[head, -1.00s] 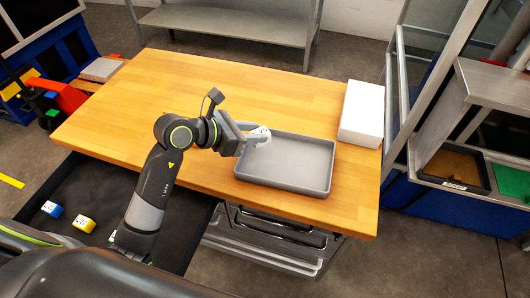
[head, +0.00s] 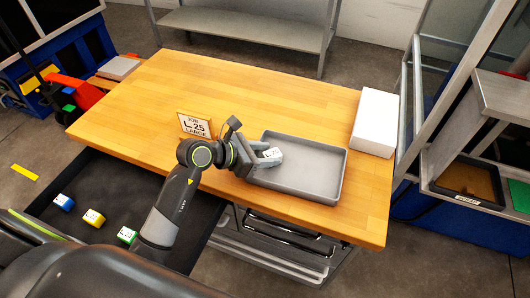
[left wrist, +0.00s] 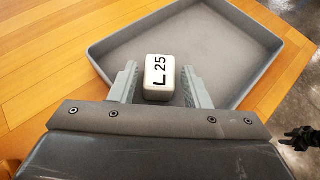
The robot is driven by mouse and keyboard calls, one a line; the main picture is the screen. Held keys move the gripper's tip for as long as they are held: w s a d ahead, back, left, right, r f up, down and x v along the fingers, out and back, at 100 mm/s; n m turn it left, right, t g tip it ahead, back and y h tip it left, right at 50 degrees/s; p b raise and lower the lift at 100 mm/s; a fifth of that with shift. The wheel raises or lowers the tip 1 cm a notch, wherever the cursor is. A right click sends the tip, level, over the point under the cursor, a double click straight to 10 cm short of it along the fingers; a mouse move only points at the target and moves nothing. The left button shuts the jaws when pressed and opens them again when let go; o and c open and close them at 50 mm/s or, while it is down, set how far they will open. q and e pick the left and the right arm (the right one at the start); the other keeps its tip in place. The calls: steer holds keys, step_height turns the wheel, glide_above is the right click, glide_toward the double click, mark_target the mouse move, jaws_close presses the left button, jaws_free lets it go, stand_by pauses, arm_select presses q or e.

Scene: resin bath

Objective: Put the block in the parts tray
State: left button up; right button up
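The block (head: 270,157) is white with the black marking "L 25". It sits inside the grey parts tray (head: 335,180), near its left end; the left wrist view shows the block (left wrist: 160,78) by a corner of the tray (left wrist: 228,20). My left gripper (head: 266,160) is low over that end of the tray. In the left wrist view its fingers (left wrist: 160,85) stand on either side of the block, with a narrow gap at each side. A dark shape, apparently my right gripper (left wrist: 300,138), shows at the right edge; its fingers are unclear.
A job card (head: 195,126) reading "L-25 LARGE" stands on the wooden table (head: 250,90) left of the tray. A white box (head: 375,122) lies at the table's right end. An open dark drawer (head: 100,185) holds blocks with blue, yellow and green ends.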

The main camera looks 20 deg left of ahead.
arm_select(q)
steer(key=shift+o, duration=0.6)
steer(key=shift+r, duration=0.1)
steer(key=shift+r, duration=0.15)
steer(key=shift+s+a+r, duration=0.1)
steer(key=shift+s+a, duration=0.15)
steer(key=shift+a, duration=0.05)
steer(key=v, duration=0.9)
steer(key=shift+s+a, duration=0.15)
steer(key=shift+a, duration=0.05)
steer(key=shift+v, duration=0.9)
steer(key=shift+d, duration=0.2)
